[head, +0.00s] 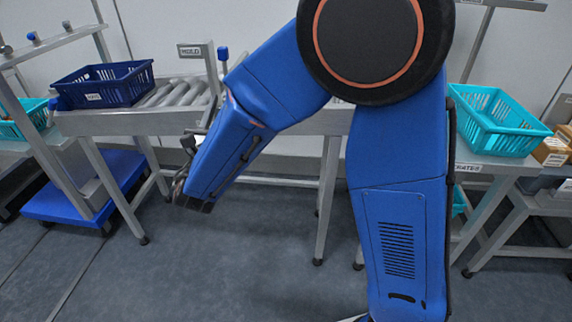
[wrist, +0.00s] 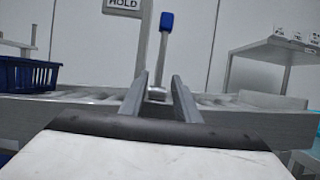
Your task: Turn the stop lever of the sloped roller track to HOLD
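The stop lever is a thin grey bar with a blue knob (wrist: 166,22), standing nearly upright at the sloped roller track (wrist: 245,120). In the head view its blue knob (head: 223,54) shows just right of the HOLD sign (head: 190,51). In the wrist view the HOLD sign (wrist: 124,4) is at the top, left of the lever. My gripper (wrist: 160,78) is open, its two fingers apart. The lever shows in the gap between them; I cannot tell whether it is beyond the tips. In the head view my arm hides most of the gripper and part of the track.
A dark blue crate (head: 110,88) sits at the left end of the track, left of the rollers (head: 180,93). A teal crate (head: 500,120) stands on a table at right. A blue low platform (head: 65,200) is at lower left. The floor in front is clear.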

